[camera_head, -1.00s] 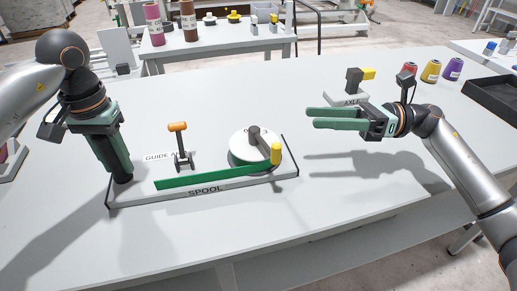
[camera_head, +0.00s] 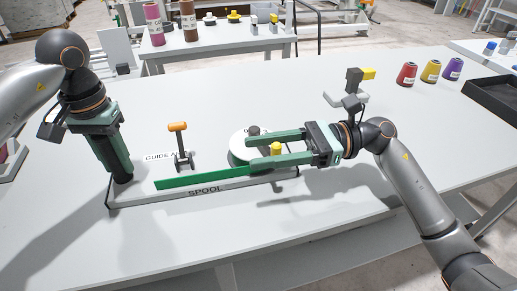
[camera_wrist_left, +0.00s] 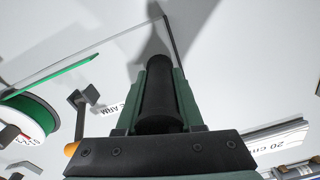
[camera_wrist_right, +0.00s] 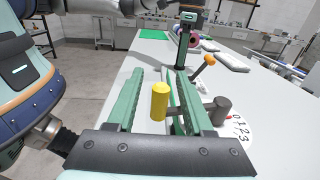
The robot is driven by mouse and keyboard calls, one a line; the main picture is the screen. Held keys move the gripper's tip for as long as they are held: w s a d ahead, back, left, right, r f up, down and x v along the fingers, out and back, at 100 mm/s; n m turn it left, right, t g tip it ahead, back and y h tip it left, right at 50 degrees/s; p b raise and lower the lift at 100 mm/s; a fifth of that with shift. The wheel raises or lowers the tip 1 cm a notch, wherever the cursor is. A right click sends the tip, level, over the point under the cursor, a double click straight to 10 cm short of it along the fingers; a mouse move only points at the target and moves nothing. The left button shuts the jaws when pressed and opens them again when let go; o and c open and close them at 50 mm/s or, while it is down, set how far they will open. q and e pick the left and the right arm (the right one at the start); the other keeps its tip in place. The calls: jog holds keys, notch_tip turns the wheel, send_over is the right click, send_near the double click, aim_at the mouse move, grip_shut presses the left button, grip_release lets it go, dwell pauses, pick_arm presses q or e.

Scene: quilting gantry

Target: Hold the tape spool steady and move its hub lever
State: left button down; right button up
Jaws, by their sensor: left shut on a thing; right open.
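The tape spool (camera_head: 238,146) is a white disc with a green rim on a grey base labelled SPOOL (camera_head: 205,191). A green tape strip (camera_head: 205,178) runs left from it. The yellow knob (camera_head: 276,149) of the hub lever stands between the open fingers of my right gripper (camera_head: 262,150); in the right wrist view the knob (camera_wrist_right: 160,101) appears apart from both fingers, and the dark hub (camera_wrist_right: 217,109) is to its right. My left gripper (camera_head: 122,178) points down, shut on a black upright post (camera_wrist_left: 157,95) at the base's left end.
An orange-topped guide arm (camera_head: 178,128) stands between the post and spool. A grey stand with a yellow part (camera_head: 366,74) is behind my right gripper. Thread cones (camera_head: 430,71) and a black tray (camera_head: 497,98) are at the right. The table's front area is clear.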

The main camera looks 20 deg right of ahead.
jog(key=shift+a, duration=0.55)
grip_shut()
dwell(1.1)
